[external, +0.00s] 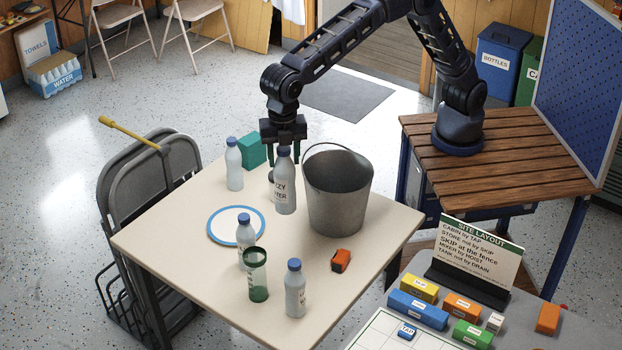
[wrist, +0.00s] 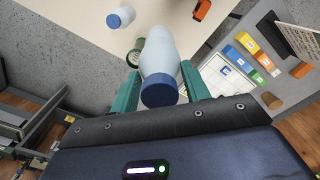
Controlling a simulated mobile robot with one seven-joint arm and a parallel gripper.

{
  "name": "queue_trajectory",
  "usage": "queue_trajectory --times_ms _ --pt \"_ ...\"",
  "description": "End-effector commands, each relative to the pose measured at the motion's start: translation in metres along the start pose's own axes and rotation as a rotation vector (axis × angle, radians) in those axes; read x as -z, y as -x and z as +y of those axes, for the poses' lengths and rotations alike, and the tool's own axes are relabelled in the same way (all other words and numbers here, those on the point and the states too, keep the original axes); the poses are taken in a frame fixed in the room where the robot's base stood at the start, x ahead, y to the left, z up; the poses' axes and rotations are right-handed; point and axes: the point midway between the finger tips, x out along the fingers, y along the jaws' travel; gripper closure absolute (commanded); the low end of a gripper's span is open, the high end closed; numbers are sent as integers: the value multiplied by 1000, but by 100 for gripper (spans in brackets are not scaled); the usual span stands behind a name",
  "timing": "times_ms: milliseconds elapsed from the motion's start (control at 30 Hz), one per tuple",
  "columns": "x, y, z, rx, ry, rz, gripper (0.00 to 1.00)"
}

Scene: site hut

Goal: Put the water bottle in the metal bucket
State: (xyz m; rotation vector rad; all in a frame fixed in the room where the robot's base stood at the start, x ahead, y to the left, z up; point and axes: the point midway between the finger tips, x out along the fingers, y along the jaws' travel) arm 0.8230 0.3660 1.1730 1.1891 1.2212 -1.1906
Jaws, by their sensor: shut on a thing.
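My gripper (external: 284,152) is shut on a grey-white bottle (external: 285,190) with a dark blue cap, near its top. Its label is partly readable, "…ZZY …TER". The bottle is upright just left of the grey metal bucket (external: 338,195), outside it; I cannot tell whether its base touches the table. In the wrist view the held bottle (wrist: 160,60) lies between the green fingers (wrist: 160,88). The bucket stands on the table with its handle raised; its inside is only partly visible. Similar blue-capped bottles stand at the table's back left (external: 234,168), middle (external: 241,257) and front (external: 295,292).
A partly hidden round item is behind the held bottle. A sign (external: 474,250) and coloured blocks occupy the front-right table.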

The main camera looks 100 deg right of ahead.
Motion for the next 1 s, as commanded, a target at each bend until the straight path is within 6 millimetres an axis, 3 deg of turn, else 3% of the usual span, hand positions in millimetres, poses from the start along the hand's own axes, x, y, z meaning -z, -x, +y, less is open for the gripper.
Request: queue_trajectory --times_ms 567,767,1000 --pt "-46 12 -30 2 25 8 100" --pt "-79 16 -56 2 45 10 100" --pt "-128 17 -102 1 77 11 100"
